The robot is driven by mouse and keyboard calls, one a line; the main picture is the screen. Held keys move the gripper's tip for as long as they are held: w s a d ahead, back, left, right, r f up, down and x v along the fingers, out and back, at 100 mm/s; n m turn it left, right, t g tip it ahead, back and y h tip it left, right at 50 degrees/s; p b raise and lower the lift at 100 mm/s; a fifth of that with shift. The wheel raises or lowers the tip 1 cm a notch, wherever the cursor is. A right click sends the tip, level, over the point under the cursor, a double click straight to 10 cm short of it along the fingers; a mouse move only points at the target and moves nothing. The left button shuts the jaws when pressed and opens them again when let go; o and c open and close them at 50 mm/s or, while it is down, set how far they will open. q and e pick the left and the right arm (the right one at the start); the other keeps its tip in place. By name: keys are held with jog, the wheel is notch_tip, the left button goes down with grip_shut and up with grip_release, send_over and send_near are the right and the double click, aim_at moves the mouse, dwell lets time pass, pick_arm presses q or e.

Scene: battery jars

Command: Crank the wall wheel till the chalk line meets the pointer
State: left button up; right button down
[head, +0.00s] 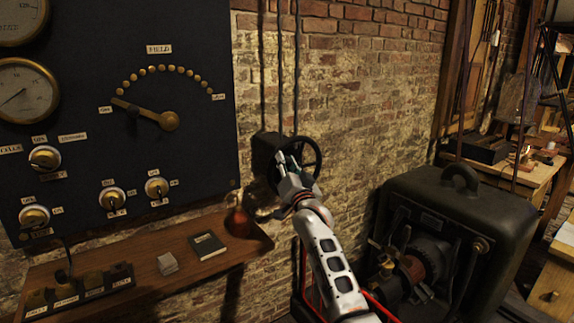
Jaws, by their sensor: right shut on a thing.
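The wall wheel (317,153) is a dark, spoked handwheel on a dark box (264,152) fixed to the brick wall, right of the panel. My right gripper (287,163) is at the wheel's left side, shut on the wheel. Its fingers and wrist cover part of the rim and spokes. Whether it holds the rim or a crank handle is too small to tell. I cannot make out the chalk line or the pointer. My left gripper is not in view.
A dark panel (80,90) with gauges, knobs and a brass field lever (150,115) stands at left. A big black machine (450,225) stands right of my arm.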

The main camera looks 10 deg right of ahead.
jog(key=shift+d+r+m+p, duration=0.3)
jog(key=shift+r+m+p, duration=0.1)
jog(key=shift+r, duration=0.2)
jog(key=c, duration=1.8)
grip_release()
jog(key=shift+w, duration=0.1)
jog(key=shift+o, duration=0.2)
jog(key=shift+f, duration=0.2)
jog(key=shift+s+f, duration=0.25)
jog(key=shift+s, duration=0.35)
jog(key=v, duration=1)
jog(key=shift+s, duration=0.4)
jog(key=shift+a, duration=0.15)
